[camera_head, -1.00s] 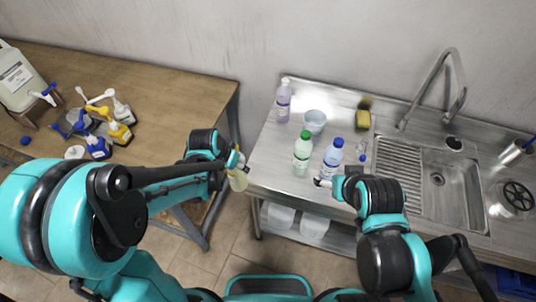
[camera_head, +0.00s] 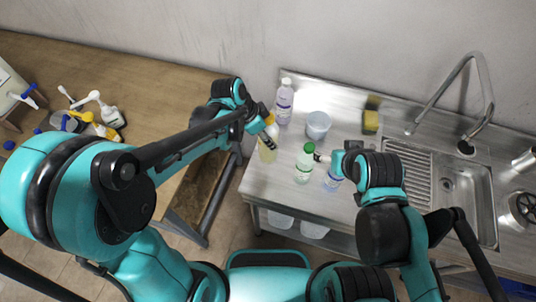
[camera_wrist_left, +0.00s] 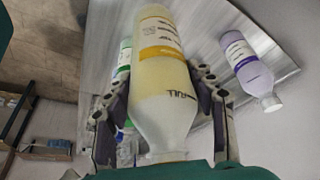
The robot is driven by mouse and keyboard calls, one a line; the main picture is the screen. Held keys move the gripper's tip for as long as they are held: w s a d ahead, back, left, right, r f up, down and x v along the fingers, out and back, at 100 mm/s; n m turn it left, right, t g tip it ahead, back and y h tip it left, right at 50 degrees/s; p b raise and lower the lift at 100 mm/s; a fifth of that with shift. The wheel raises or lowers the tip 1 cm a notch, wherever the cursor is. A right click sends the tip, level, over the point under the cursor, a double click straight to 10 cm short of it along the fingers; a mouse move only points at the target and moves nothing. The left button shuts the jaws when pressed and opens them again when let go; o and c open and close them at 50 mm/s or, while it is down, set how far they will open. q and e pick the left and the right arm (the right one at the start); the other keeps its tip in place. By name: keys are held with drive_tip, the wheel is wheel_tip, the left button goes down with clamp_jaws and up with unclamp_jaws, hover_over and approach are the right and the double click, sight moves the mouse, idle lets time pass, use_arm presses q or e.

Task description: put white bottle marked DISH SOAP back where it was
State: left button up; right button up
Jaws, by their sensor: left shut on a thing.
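My left gripper (camera_wrist_left: 160,100) is shut on a pale yellow-white bottle (camera_wrist_left: 158,65) with an orange label band. Its label is too small to read as DISH SOAP, though a FULL mark shows. In the head view this held bottle (camera_head: 267,150) is at the left edge of the steel counter, left of the green-capped bottle (camera_head: 304,165). Whether its base touches the counter is unclear. My right gripper (camera_head: 322,158) is beside the top of the blue-labelled bottle (camera_head: 332,180), partly hiding it. Its fingers are too small to judge.
A purple-labelled bottle (camera_head: 285,102) stands at the counter's back left. The sink (camera_head: 450,185) is farther right. The wooden table (camera_head: 150,90) holds several bottles and a large container.

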sight(268, 150)
use_arm(q)
drive_tip(key=f, duration=0.3)
drive_tip(key=f+b, duration=0.1)
drive_tip(key=f, duration=0.2)
drive_tip(key=w+f+b, duration=0.1)
drive_tip(key=f, duration=0.3)
drive_tip(key=shift+s, duration=0.1)
use_arm(e)
drive_tip(key=shift+w+f, duration=0.2)
drive_tip(key=shift+f, duration=0.4)
drive_tip(key=shift+w+f, duration=0.2)
drive_tip(key=shift+f, duration=0.35)
use_arm(q)
drive_tip(key=o, duration=1)
drive_tip(key=shift+f+b, duration=0.15)
drive_tip(key=shift+b, duration=0.2)
drive_tip(key=o, duration=0.4)
use_arm(e)
drive_tip(key=shift+f, duration=0.15)
